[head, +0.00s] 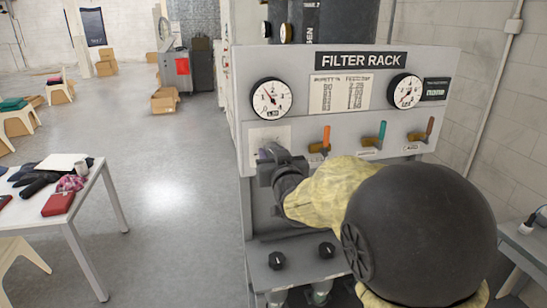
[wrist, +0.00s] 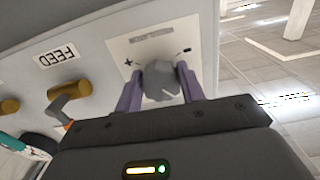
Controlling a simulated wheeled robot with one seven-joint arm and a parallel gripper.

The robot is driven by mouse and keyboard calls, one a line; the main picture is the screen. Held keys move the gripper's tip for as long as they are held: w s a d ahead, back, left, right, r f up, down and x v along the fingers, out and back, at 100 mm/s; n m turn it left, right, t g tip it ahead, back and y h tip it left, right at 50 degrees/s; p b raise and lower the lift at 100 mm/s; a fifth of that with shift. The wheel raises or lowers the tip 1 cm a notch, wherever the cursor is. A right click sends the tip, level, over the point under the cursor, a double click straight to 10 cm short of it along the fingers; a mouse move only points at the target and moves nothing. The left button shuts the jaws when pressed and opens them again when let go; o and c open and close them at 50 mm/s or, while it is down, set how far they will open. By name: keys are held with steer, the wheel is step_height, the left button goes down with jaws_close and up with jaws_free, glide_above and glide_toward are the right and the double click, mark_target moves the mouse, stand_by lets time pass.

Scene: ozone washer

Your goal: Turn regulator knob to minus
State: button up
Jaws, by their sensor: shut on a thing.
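The regulator knob (wrist: 161,80) is a round grey knob on a pale plate (wrist: 125,52) with a plus and a minus mark, seen in the wrist view. My gripper (wrist: 160,88) is shut on it, with one purple finger on each side.
Orange, teal and brown valve levers (head: 326,138) stand in a row to the right of my gripper. Two black knobs (head: 277,260) sit lower on the rack. A white table (head: 112,195) with items stands at the left, with clear floor between.

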steer(key=n+b, duration=0.4)
steer(key=shift+d+f, duration=0.1)
steer(key=shift+f, duration=0.1)
steer(key=n+b, duration=0.3)
steer(key=n, duration=0.2)
steer(key=shift+r+n+b, duration=0.1)
steer(key=shift+n+b, duration=0.25)
steer(key=shift+n, duration=0.05)
steer(key=n+b, duration=0.2)
steer(key=n, duration=0.3)
steer(key=shift+d+r+b, duration=0.1)
steer(key=shift+b, duration=0.2)
steer(key=shift+r+n+b, duration=0.15)
steer(key=shift+n+b, duration=0.5)
steer(key=shift+n, duration=1.85)
steer(key=o, duration=1)
steer(key=shift+s, duration=0.1)
steer(key=p+v, duration=0.1)
steer(key=v, duration=0.4)
steer(key=p+v, duration=0.1)
steer(key=v, duration=0.9)
steer(key=shift+d+r+p, duration=0.2)
steer(key=shift+r+p, duration=0.1)
steer(key=shift+p, duration=0.1)
